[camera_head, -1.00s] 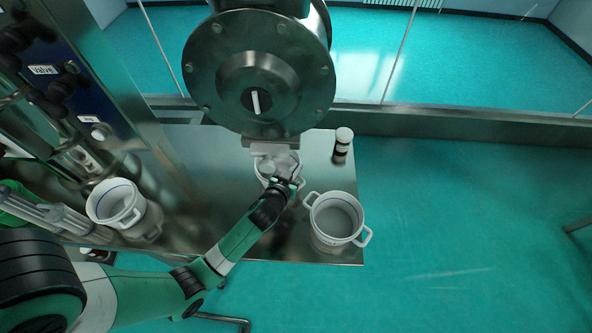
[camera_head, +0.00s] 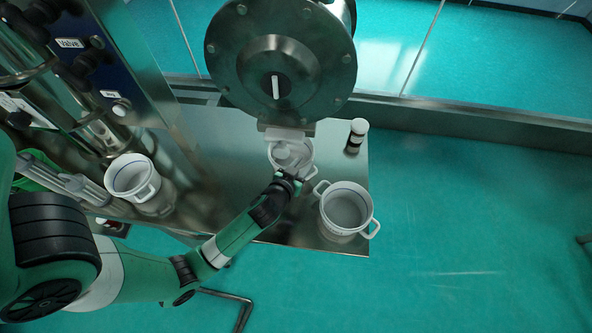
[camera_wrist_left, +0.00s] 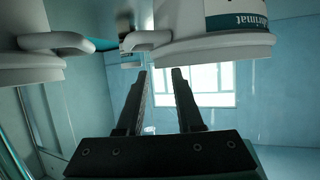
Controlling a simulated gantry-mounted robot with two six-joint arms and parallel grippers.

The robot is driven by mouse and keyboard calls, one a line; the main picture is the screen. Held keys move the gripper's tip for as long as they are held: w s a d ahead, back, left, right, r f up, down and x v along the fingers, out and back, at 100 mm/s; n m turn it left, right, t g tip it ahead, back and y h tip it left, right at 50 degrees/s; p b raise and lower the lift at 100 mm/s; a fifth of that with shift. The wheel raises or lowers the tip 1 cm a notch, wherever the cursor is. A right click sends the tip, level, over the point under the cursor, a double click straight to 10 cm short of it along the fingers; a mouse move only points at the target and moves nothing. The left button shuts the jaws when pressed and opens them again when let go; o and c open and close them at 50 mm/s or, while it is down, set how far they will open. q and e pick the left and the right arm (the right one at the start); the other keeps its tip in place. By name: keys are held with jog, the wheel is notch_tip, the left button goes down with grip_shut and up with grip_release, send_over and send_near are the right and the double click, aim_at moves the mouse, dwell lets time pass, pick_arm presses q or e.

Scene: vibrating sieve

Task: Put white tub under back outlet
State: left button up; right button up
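Three white tubs with side handles show in the head view. One tub (camera_head: 304,150) stands directly below the sieve's outlet (camera_head: 285,133), which partly hides it. A second tub (camera_head: 347,212) stands at the right front of the metal platform, and a third tub (camera_head: 133,178) stands at the left. My left gripper (camera_head: 288,178) is at the near side of the tub under the outlet. In the left wrist view its fingers (camera_wrist_left: 159,72) are apart with nothing between them, close to the handle of a labelled tub (camera_wrist_left: 215,42). My right gripper is not in view.
The big round sieve housing (camera_head: 280,65) overhangs the platform (camera_head: 232,150). A small black-and-white jar (camera_head: 356,136) stands at the platform's right back. A panel with valve labels (camera_head: 95,60) stands at the left. Open floor (camera_head: 470,230) lies to the right.

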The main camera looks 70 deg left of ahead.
pick_arm(q)
jog(key=v, duration=0.7)
jog(key=shift+s, duration=0.25)
jog(key=shift+d, duration=0.1)
